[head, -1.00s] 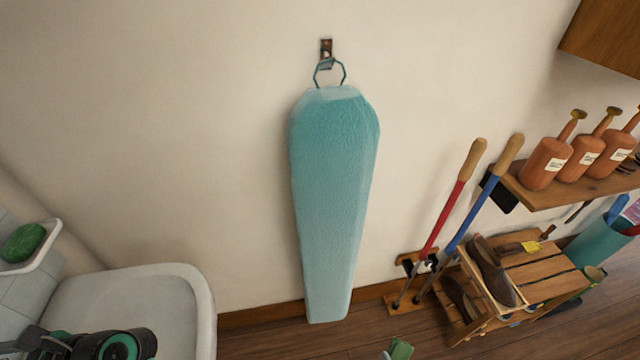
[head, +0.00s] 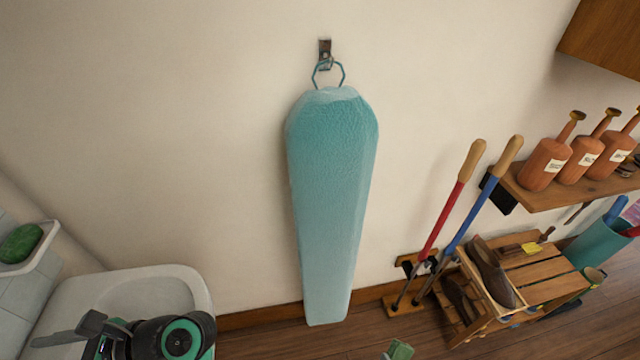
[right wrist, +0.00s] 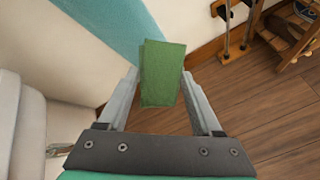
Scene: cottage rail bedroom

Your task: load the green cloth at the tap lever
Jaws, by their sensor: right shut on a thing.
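The green cloth (right wrist: 162,75) is a folded upright rectangle between the fingers of my right gripper (right wrist: 161,92) in the right wrist view. The gripper is shut on it, and the cloth is held in the air above the floor. A small green piece, likely the same cloth (head: 399,350), shows at the bottom edge of the head view; my right gripper is out of that view. My left gripper (head: 72,332) is at lower left, in front of the white basin (head: 203,290). Its finger opening is unclear. I cannot make out the tap lever.
A small metallic thing (right wrist: 68,149) lies by the white basin. A green soap (head: 20,243) sits in a dish. A teal ironing board (head: 333,200) hangs on the wall. Red and blue handled tools, a wooden shoe rack (head: 545,275) and a bottle shelf stand right.

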